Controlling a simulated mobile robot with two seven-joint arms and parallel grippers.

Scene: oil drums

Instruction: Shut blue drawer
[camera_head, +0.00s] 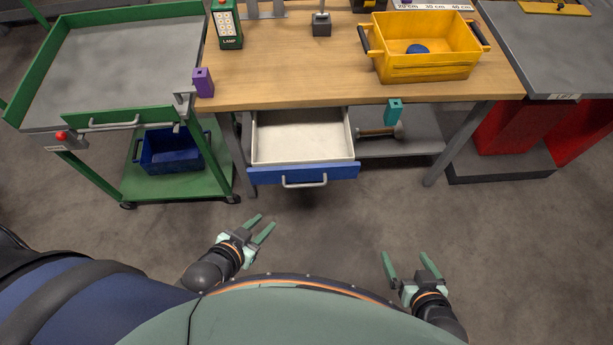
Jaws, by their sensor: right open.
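The blue drawer (303,173) hangs under the wooden workbench (290,80) and is pulled out, showing an empty light-grey inside. A silver bar handle (304,182) is on its blue front. My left gripper (259,225) is open and empty, in front of the drawer and a little to its left. My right gripper (408,262) is open and empty, in front of the drawer and to its right. Neither gripper touches the drawer.
A green cart (105,70) with a blue bin (170,151) stands left of the bench. On the bench are a yellow crate (430,72) with a blue ball (418,49), a purple block (203,82) and a green lamp box (227,25). Floor before the drawer is clear.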

